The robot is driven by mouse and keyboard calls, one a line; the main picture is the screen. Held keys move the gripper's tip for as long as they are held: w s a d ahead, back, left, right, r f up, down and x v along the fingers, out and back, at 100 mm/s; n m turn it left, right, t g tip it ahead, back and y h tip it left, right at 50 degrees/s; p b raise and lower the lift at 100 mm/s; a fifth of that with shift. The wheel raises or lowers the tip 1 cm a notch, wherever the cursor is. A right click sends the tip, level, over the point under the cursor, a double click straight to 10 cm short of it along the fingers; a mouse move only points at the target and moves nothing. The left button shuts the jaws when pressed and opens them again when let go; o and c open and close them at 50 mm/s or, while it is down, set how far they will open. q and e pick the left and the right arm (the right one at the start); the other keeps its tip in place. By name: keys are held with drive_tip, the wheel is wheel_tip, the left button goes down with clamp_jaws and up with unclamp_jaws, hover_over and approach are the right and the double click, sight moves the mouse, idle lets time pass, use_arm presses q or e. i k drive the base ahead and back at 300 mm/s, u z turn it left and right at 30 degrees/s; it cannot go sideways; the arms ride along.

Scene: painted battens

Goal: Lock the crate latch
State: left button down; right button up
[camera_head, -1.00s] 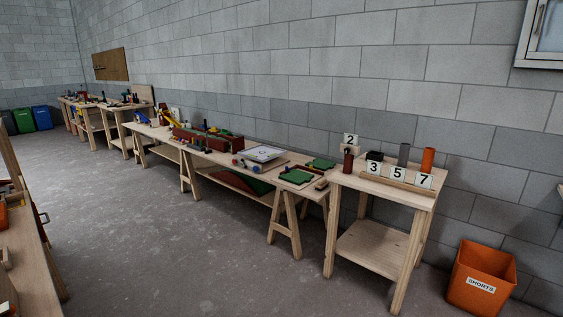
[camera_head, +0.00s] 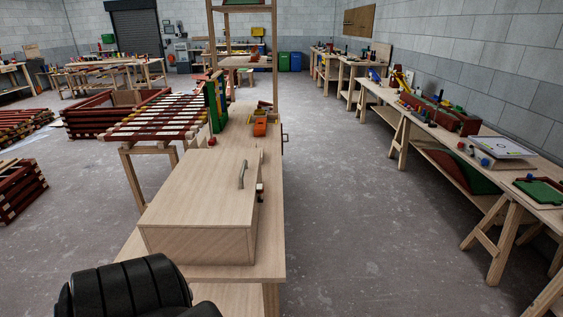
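A pale wooden crate (camera_head: 195,247) sits on the near end of a wooden workbench (camera_head: 268,257). Its flat lid (camera_head: 195,195) looks shut. A grey curved handle (camera_head: 242,174) stands on the lid near the right edge. A small dark latch (camera_head: 260,190) shows at the crate's right side; it is too small to tell whether it is locked. Neither of my grippers is in view.
An orange tool (camera_head: 260,128) and a green block (camera_head: 217,105) are farther back on the bench. A rack of red and white battens (camera_head: 160,115) stands left of it. Bare floor (camera_head: 345,210) runs along the bench's right side, up to the trestle tables (camera_head: 470,165).

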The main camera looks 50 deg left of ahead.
sight(261, 194)
drive_tip(key=z, duration=0.55)
drive_tip(key=k, duration=1.25)
drive_tip(key=z, duration=0.45)
drive_tip(key=i, duration=1.05)
drive_tip(key=u, duration=0.4)
drive_tip(key=i, duration=2.1)
drive_tip(key=u, duration=0.8)
drive_tip(key=i, duration=1)
drive_tip(key=u, duration=1.85)
drive_tip(key=i, duration=0.85)
drive_tip(key=u, duration=0.85)
